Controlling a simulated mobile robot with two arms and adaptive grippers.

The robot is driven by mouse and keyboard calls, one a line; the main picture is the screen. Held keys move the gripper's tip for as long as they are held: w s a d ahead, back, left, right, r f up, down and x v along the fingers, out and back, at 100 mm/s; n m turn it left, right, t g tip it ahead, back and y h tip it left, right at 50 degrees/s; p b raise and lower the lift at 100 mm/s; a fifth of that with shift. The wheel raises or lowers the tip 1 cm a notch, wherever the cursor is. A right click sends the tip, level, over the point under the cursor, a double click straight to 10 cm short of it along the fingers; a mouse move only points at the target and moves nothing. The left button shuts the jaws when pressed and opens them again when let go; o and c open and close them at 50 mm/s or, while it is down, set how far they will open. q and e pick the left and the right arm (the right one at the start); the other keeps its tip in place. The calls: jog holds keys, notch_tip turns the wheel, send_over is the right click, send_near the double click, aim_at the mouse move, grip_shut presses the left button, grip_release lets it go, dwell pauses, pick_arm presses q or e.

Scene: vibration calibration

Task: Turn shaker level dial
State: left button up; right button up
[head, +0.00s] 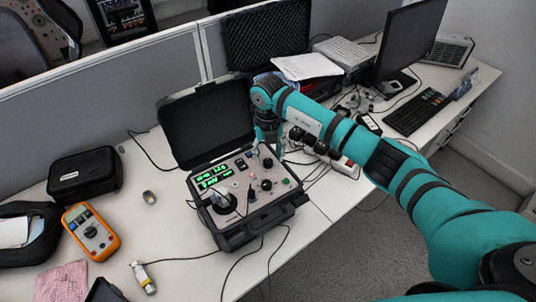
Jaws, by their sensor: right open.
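The shaker calibrator is an open black case (290,204) on the desk, its lid (205,122) standing up at the back. A dark knob (266,185) sits at the panel's right part; I cannot tell for sure which knob is the level dial. My right gripper (268,147) points down over the panel's back right edge. It is open, and I see nothing held in it. My left gripper is not in view.
A black pouch (83,174), an orange multimeter (91,232) and a pink cloth (62,283) lie at the left. Cables cross the desk around the case. A power strip (345,166), keyboard (416,111) and monitor (408,38) are to the right. A grey partition stands behind.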

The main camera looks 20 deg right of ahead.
aim_at(268, 162)
jog(key=shift+f, duration=1.3)
grip_shut()
